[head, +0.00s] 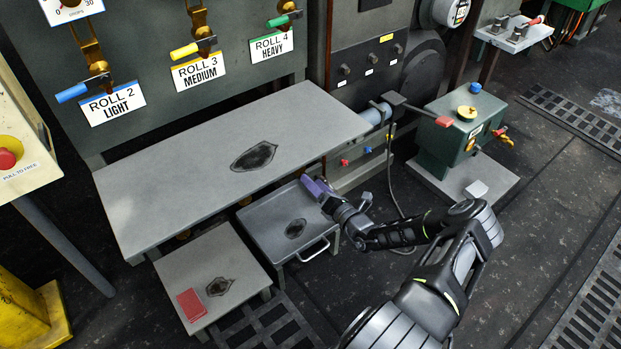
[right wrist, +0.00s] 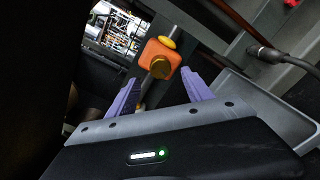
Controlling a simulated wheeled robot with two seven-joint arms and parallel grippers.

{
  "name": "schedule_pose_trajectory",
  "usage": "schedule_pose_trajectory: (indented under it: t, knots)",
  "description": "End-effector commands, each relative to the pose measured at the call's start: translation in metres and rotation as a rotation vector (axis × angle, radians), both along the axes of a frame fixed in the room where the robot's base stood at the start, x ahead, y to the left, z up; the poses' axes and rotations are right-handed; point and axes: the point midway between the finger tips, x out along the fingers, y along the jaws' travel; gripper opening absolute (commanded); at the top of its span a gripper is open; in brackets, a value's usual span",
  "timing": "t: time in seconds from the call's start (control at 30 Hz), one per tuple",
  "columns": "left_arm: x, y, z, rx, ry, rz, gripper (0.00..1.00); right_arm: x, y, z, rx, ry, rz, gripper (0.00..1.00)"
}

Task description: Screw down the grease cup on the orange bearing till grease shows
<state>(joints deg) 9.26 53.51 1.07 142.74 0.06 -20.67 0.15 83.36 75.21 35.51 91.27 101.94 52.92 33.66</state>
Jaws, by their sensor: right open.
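The orange bearing (right wrist: 151,50) shows in the right wrist view as a small orange block on a grey frame. A round brass-coloured cup (right wrist: 160,68), apparently the grease cup, sits on its face towards the camera. A yellow part is at its top. My right gripper (head: 318,188) is open and empty. In the right wrist view its purple fingers (right wrist: 159,77) point towards the bearing, one to each side of the cup in the picture, with the cup apparently beyond the tips. In the head view the bearing is hidden below the grey table. My left gripper is out of view. I cannot make out any grease.
The long grey table (head: 150,192) lies above and left of the gripper. A grey tray with a handle (head: 270,222) is close beside it. A green box (head: 458,135) stands at right. Floor at lower right is clear.

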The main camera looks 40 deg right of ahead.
Motion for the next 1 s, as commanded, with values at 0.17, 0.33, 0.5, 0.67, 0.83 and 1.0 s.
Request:
schedule_pose_trajectory:
  t: [0.17,0.33,0.5,0.67,0.83,1.0]
  knots:
    - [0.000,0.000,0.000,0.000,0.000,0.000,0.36,0.000,0.000,0.000,0.000,0.000,0.000,0.59]
    - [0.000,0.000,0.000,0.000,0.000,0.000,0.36,0.000,0.000,0.000,0.000,0.000,0.000,0.59]
    - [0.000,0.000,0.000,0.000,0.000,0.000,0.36,0.001,0.002,-0.001,-0.002,0.001,0.004,0.59]
    - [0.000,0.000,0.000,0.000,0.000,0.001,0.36,0.007,0.029,-0.003,-0.029,0.023,0.077,0.59]
    - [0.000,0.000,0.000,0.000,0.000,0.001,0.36,0.014,0.114,-0.013,-0.126,0.082,0.302,0.59]
    - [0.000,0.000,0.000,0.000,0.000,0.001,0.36,-0.009,0.242,-0.033,-0.335,0.152,0.681,0.59]
